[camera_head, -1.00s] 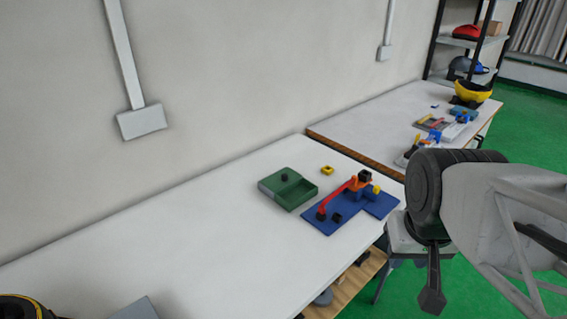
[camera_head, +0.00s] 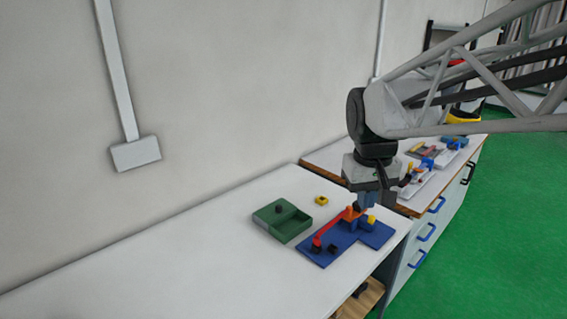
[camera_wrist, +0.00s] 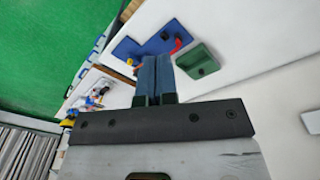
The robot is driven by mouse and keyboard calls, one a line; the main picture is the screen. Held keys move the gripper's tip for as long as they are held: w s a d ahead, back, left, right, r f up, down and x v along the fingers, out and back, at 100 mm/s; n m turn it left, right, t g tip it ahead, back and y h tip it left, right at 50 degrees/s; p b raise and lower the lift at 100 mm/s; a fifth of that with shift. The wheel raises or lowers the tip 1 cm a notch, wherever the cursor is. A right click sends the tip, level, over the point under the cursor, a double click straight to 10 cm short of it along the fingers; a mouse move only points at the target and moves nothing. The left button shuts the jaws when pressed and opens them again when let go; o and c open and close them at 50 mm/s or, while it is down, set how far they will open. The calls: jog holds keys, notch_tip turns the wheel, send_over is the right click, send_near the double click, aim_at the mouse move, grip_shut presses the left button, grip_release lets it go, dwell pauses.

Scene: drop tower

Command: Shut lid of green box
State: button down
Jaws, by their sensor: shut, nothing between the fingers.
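The green box (camera_head: 291,231) sits on the white table in the head view, left of the blue base. Its lid (camera_head: 268,214) with a dark knob (camera_head: 278,209) covers the back-left part, and an open compartment shows at the right. The box also shows in the wrist view (camera_wrist: 205,66), to the right of the fingers. My gripper (camera_head: 367,207) points down, its blue fingers shut and empty. In the head view it is to the right of the box, over or behind the blue base; its height is hard to tell. The fingers also show in the wrist view (camera_wrist: 155,60).
A blue base (camera_head: 345,238) carries a red arm (camera_head: 327,230) and small blocks, close to the right of the box. A yellow block (camera_head: 321,200) lies behind the box. The table (camera_head: 180,270) is clear on the left. A second table with models stands beyond.

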jog(key=w+a+n+g, duration=0.1)
jog(key=w+a, duration=0.2)
jog(key=w, duration=0.5)
jog(key=w+a+n, duration=0.1)
jog(key=w+a, duration=0.1)
jog(key=w, duration=0.5)
jog(key=n+g+h, duration=0.2)
jog(key=n, duration=0.1)
send_over(276, 211)
jog(key=d, duration=0.1)
notch_tip(276, 211, down, 11)
jog(key=w+a+f+n+g, duration=0.1)
jog(key=w+a+f, duration=0.6)
jog(key=a+f, duration=0.1)
jog(key=shift+w+f+n+h, duration=0.35)
jog(key=shift+f+n+h, duration=0.05)
jog(key=shift+f, duration=0.5)
jog(key=shift+a+f, duration=0.1)
jog(key=x, duration=0.9)
jog(key=shift+s+f, duration=0.25)
jog(key=shift+s+d+f, duration=0.1)
jog(key=shift+s+d, duration=0.65)
jog(key=shift+d, duration=0.05)
jog(key=shift+s+d, duration=0.7)
